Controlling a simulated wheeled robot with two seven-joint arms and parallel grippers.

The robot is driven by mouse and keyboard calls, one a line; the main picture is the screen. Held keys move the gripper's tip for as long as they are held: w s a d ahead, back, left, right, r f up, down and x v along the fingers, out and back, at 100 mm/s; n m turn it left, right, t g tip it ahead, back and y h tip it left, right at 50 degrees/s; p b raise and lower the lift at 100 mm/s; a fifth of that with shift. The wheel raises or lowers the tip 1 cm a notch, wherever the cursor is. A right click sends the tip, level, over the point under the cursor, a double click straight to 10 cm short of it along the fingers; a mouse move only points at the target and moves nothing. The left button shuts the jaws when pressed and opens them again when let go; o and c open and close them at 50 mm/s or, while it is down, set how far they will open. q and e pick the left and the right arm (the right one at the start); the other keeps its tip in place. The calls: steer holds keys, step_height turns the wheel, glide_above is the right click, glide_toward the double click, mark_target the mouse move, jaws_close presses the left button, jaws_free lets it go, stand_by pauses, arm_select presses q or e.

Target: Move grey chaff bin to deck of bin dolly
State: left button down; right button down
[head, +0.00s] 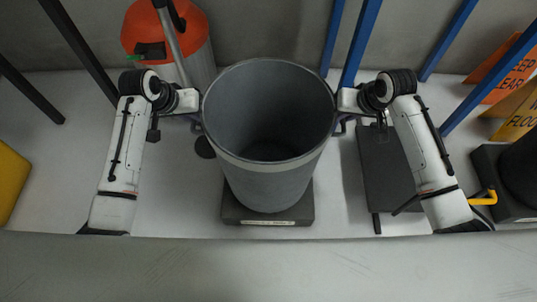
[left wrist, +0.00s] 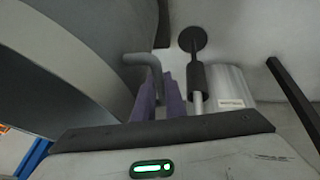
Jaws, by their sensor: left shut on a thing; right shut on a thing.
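The grey chaff bin (head: 230,182) is a tall, open, empty tub in the middle of the head view. It stands upright above a dark block (head: 265,217) with a pale label; I cannot tell if they touch. My left gripper (head: 200,122) is shut on the bin's left side handle, and my right gripper (head: 341,124) on its right one. In the left wrist view, the bin wall (left wrist: 60,75) fills the left, with my purple fingers (left wrist: 170,97) at the bent handle (left wrist: 140,60). A dark flat slab (head: 385,160) lies to the right; I cannot tell whether slab or block is the bin dolly.
An orange-topped metal canister (head: 200,55) stands behind my left arm. Blue posts (head: 360,40) rise at the back right. Orange (head: 500,70) and yellow (head: 518,118) warning signs stand at the far right. A yellow object (head: 10,180) is at the left edge.

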stand_by(0.5)
